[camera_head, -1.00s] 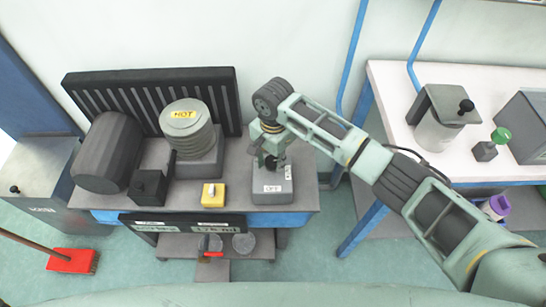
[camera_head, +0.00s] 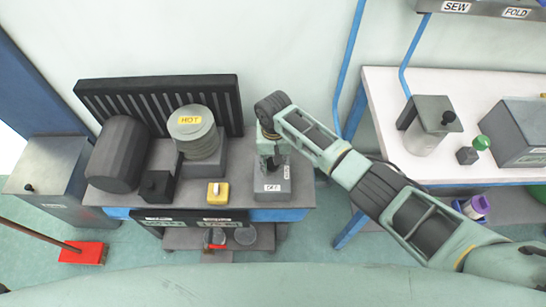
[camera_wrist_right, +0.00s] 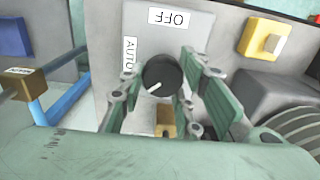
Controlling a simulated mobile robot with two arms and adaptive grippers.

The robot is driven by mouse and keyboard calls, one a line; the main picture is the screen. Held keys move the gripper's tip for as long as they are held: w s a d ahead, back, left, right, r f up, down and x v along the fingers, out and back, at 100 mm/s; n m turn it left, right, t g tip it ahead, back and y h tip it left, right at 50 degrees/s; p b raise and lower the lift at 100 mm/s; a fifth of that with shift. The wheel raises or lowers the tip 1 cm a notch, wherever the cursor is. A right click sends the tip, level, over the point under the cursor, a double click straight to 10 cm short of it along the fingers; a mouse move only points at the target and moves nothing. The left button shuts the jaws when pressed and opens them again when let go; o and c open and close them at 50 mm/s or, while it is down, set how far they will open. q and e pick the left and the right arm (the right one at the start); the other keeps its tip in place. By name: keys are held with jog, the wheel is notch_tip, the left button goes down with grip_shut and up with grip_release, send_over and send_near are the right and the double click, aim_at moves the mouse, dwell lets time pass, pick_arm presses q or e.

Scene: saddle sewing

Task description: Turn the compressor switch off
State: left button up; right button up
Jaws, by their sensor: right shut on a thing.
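The grey compressor switch box (camera_head: 272,186) stands at the right end of the dark bench, with an OFF label on its near side and an AUTO label on its right. In the right wrist view its round black knob (camera_wrist_right: 162,73) sits between my right gripper's two green fingers. The knob's white mark points to the lower left, away from the OFF label (camera_wrist_right: 168,17) at the top and below the AUTO label (camera_wrist_right: 129,55). My left gripper is not in view.
A yellow-topped switch (camera_head: 218,192), a small black box (camera_head: 157,186), a pot labelled HOT (camera_head: 190,123) and a dark cylinder (camera_head: 118,154) share the bench. A white table (camera_head: 386,112) stands at the right. A red broom (camera_head: 84,252) lies on the floor at left.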

jog(key=n, duration=0.3)
jog(key=n+p, duration=0.1)
jog(key=shift+s+d+f+n, duration=0.1)
jog(key=shift+d+f+n, duration=0.05)
jog(key=shift+d+n, duration=0.15)
jog(key=shift+n, duration=2)
jog(key=shift+w, duration=0.2)
jog(key=o, duration=1.1)
jog(key=shift+c, duration=0.2)
jog(key=shift+w, duration=0.1)
jog(key=shift+a+r, duration=0.1)
jog(key=shift+r, duration=0.2)
notch_tip(320, 180, up, 12)
jog(key=shift+f, duration=0.2)
